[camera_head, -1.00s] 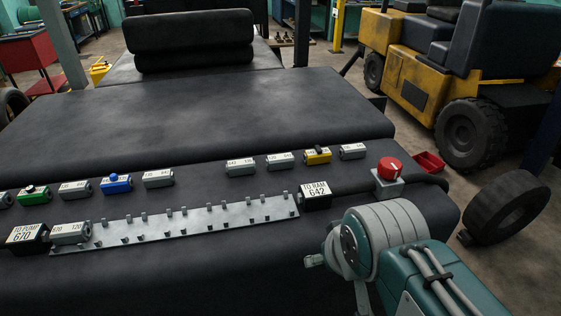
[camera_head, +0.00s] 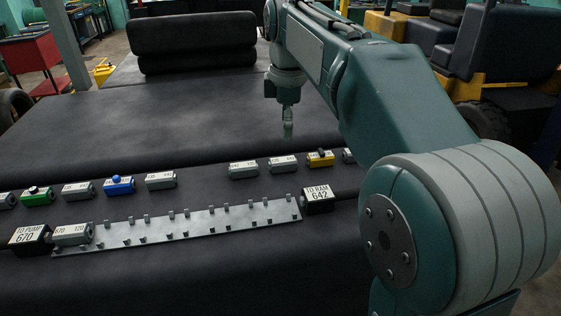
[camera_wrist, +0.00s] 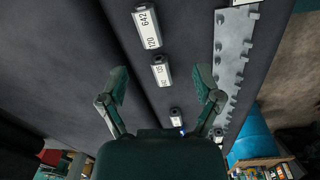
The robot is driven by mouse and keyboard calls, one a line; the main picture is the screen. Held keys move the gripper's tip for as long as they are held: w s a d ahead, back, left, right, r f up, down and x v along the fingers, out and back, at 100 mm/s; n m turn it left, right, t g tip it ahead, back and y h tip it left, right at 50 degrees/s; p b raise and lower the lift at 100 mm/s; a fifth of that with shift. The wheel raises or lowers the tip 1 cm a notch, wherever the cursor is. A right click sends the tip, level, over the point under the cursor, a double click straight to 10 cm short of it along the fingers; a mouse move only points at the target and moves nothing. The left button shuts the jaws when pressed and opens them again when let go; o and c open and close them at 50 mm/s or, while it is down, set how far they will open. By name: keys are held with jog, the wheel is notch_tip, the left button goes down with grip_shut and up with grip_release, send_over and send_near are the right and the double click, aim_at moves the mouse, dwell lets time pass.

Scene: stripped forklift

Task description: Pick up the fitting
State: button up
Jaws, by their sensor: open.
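Several small grey labelled fittings lie in a row on the black padded surface, among them two side by side (camera_head: 243,169) (camera_head: 283,163) near the middle right. One grey fitting (camera_head: 72,235) sits at the left end of the pegged rail. My gripper (camera_wrist: 162,84) is open and empty, above and behind the row. In the wrist view a fitting marked 642 and 120 (camera_wrist: 147,28) lies beyond the fingertips, and another grey fitting (camera_wrist: 161,71) shows between them.
A grey pegged rail (camera_head: 190,226) runs between the "TO PUMP 670" block (camera_head: 30,237) and the "TO RAM 642" block (camera_head: 318,199). A rolled black cushion (camera_head: 195,42) lies behind. My arm covers the right side, partly hiding the yellow forklift (camera_head: 385,25).

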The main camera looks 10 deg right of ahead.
aim_at(283, 159)
jog(key=f, duration=0.3)
jog(key=w+f+n, duration=0.1)
jog(key=f, duration=0.3)
jog(key=w+f+n, duration=0.1)
jog(key=f, duration=0.3)
jog(key=shift+w+g, duration=0.25)
jog(key=shift+g, duration=0.05)
grip_shut()
